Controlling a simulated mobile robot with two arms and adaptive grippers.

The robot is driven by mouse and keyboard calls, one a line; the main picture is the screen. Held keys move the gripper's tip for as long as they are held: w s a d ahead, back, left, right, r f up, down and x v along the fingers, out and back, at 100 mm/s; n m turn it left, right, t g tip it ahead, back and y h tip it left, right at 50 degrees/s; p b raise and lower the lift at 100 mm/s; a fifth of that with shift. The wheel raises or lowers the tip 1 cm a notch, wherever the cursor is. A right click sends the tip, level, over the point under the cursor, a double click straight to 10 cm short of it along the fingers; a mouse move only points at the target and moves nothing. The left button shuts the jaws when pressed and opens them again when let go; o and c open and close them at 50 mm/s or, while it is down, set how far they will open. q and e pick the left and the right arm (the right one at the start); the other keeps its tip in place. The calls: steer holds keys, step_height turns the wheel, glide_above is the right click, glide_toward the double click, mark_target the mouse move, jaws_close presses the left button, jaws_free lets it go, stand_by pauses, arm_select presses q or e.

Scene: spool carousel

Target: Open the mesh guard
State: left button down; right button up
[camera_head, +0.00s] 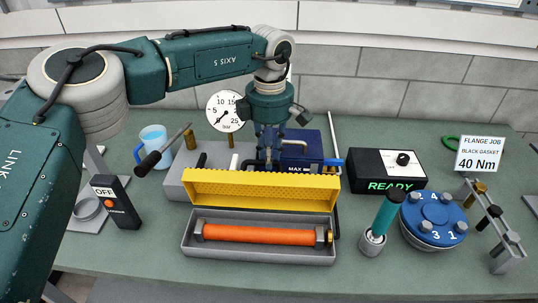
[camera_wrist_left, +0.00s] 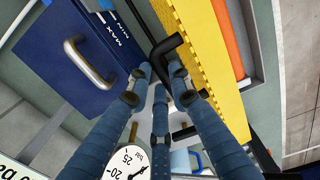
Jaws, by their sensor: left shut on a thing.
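The yellow mesh guard (camera_head: 260,190) stands raised along the back edge of a grey tray (camera_head: 255,256). An orange roller (camera_head: 258,234) lies exposed in the tray, in front of the guard. My left gripper (camera_head: 269,155) is just behind the guard's top edge, pointing down. In the left wrist view the yellow guard (camera_wrist_left: 205,65) runs along the right, and a black bent handle (camera_wrist_left: 166,45) beside it sits at my left fingertips (camera_wrist_left: 163,85). The fingers are shut on this handle. They partly hide it. My right gripper is not in view.
A blue box (camera_head: 302,147) stands behind the guard, right of my gripper. A dial gauge (camera_head: 225,111) is at the back. A black READY box (camera_head: 388,170), a teal-handled tool (camera_head: 386,214) and a blue flange (camera_head: 433,216) stand to the right. The front strip of the bench is clear.

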arm_select(q)
steer(key=shift+w, duration=0.15)
steer(key=c, duration=1.6)
jaws_free()
steer(key=shift+o, duration=0.2)
step_height(320, 180, up, 12)
